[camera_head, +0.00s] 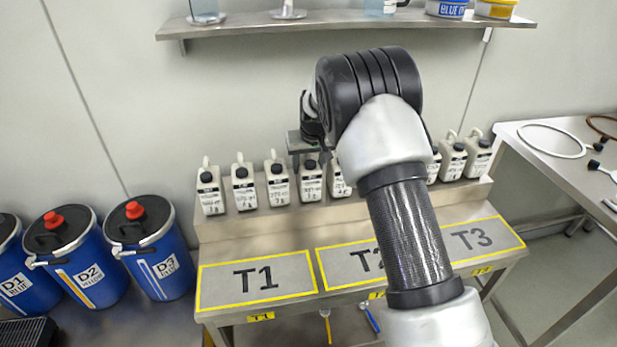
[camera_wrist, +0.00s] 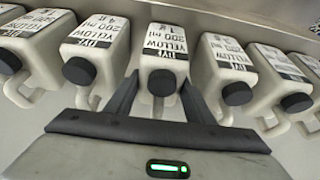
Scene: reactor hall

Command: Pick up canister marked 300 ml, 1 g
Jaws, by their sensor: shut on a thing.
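A row of white canisters with black caps and printed labels stands on the raised steel step. My gripper (camera_head: 310,158) is over one of them, a white canister (camera_head: 311,186), and is shut on it. In the wrist view this canister (camera_wrist: 165,45) is in the middle, between the two fingers of my gripper (camera_wrist: 160,88). My arm hides part of the row in the head view.
Neighbouring canisters (camera_wrist: 97,45) and (camera_head: 278,184) stand close on both sides. Below the step is a bench with yellow-framed areas T1 (camera_head: 290,268), T2 and T3 (camera_head: 500,230), all clear where visible. A wall shelf (camera_head: 340,22) hangs above. Blue drums (camera_head: 165,270) stand at left.

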